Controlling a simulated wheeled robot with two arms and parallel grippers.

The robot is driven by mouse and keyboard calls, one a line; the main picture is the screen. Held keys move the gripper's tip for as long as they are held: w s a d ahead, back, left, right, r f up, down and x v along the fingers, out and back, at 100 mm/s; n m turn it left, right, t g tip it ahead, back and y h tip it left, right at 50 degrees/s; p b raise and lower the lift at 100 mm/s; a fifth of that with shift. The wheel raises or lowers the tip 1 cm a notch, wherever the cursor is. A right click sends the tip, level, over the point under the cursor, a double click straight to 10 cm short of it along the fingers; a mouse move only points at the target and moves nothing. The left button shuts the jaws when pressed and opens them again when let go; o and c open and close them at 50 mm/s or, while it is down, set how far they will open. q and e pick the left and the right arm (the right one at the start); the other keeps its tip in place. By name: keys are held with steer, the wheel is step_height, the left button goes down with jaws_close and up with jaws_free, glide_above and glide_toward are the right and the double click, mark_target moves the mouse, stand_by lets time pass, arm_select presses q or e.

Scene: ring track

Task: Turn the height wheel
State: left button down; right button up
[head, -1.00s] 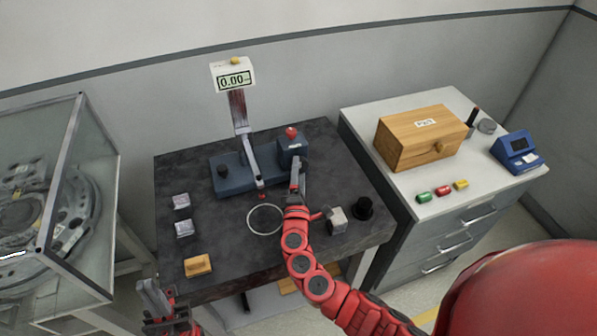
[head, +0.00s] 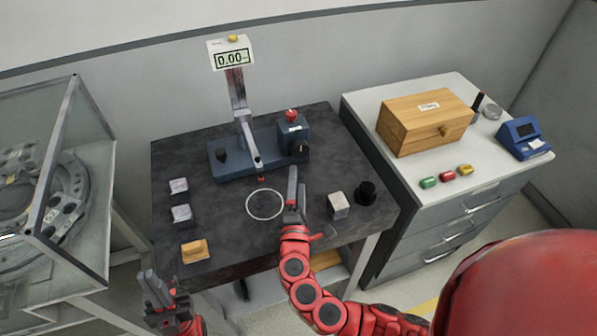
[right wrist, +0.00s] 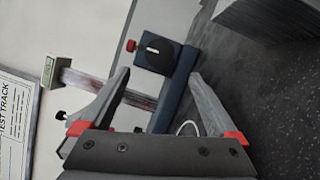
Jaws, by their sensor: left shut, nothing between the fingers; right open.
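The blue gauge stand (head: 240,160) is on the dark table, with a display (head: 230,59) reading 0.00. A black wheel (head: 299,152) is on the front of its right block, with a red knob (head: 291,116) on top. In the right wrist view the wheel (right wrist: 153,55) shows a pale line across its face, beyond and between the fingertips. My right gripper (head: 296,177) is open and empty, in front of the wheel and apart from it. My left gripper (head: 158,284) is shut and empty near the table's front left corner.
A ring (head: 264,204) lies on the table (head: 225,240) left of my right gripper. A grey cube (head: 338,205) and black weight (head: 366,193) stand to its right. Small blocks (head: 181,213) are at the left. A wooden box (head: 420,125) is on the right cabinet.

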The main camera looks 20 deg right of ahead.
steer(key=shift+b+v, duration=0.3)
steer(key=shift+v, duration=1.1)
